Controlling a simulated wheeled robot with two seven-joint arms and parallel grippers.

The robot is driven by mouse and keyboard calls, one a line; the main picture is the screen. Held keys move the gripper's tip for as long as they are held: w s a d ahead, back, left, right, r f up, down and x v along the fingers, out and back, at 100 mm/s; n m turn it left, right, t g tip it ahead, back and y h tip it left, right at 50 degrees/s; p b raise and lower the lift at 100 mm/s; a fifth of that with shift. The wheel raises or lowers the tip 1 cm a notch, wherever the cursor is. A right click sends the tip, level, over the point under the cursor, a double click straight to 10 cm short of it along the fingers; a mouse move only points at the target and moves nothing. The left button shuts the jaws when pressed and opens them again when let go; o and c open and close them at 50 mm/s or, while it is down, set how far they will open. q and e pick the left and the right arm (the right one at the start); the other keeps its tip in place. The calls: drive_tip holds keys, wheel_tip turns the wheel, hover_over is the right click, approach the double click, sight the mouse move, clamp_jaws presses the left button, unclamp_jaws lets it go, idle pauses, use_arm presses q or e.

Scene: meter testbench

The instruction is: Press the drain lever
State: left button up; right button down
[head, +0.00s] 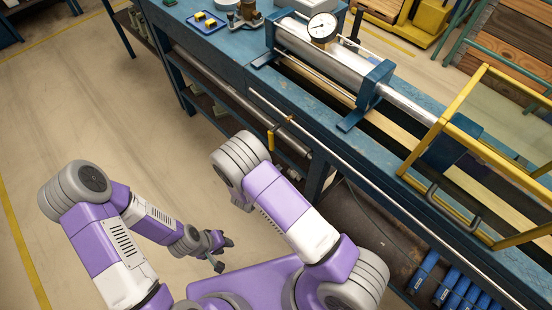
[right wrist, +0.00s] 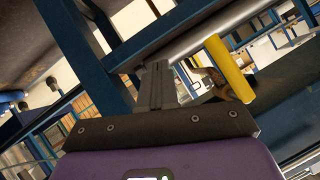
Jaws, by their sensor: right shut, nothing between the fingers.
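The drain lever (head: 271,140) is a small yellow handle hanging below the front pipe of the blue bench in the head view. In the right wrist view the yellow lever (right wrist: 229,68) is large and tilted, with brass-coloured fittings beside it. My right gripper (right wrist: 157,72) is shut and empty, to the left of the lever in that view, with a visible gap between them in the picture. In the head view my right gripper is hidden behind its own arm. My left gripper (head: 224,253) is open and empty, low over the floor, away from the bench.
The blue bench (head: 225,60) carries a steel cylinder (head: 345,64) with a dial gauge (head: 322,27) and a yellow-framed guard (head: 425,150). A long pipe (head: 350,165) runs along its front edge. Blue bench legs and lower shelves stand close by. The floor at left is clear.

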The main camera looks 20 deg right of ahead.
drive_tip(key=s+a+p, duration=0.1)
drive_tip(key=s+a, duration=0.2)
drive_tip(key=s, duration=0.2)
drive_tip(key=shift+s+a, duration=0.15)
drive_tip(key=shift+s, duration=0.25)
